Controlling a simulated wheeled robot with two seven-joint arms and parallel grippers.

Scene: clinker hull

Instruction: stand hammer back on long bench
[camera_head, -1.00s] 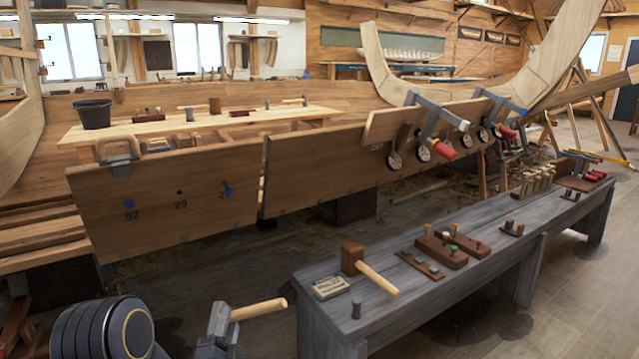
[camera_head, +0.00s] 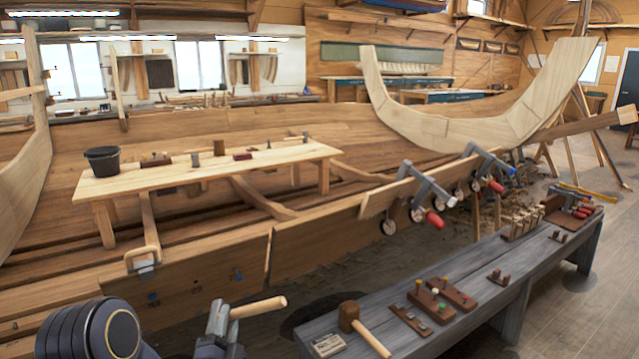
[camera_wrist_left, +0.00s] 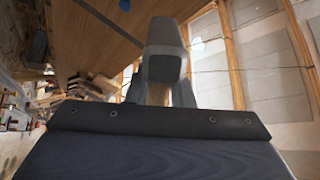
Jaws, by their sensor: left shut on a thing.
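My left gripper (camera_head: 220,343) is low in the head view, shut on a hammer with a grey head (camera_head: 216,318) and a pale wooden handle (camera_head: 260,307). The handle points right, tilted slightly up. In the left wrist view the grey head (camera_wrist_left: 165,50) shows close up, in front of the camera. The hammer is held clear of any surface, left of the long grey bench (camera_head: 462,285), which runs from the bottom middle to the right. My right gripper is not in view.
The grey bench carries a wooden mallet (camera_head: 348,318), a labelled block (camera_head: 327,345), brown blocks with pegs (camera_head: 443,292) and more tools at its far end. A pale bench (camera_head: 200,172) with a black bucket (camera_head: 103,160) stands inside the hull. Clamps (camera_head: 430,190) grip the planking.

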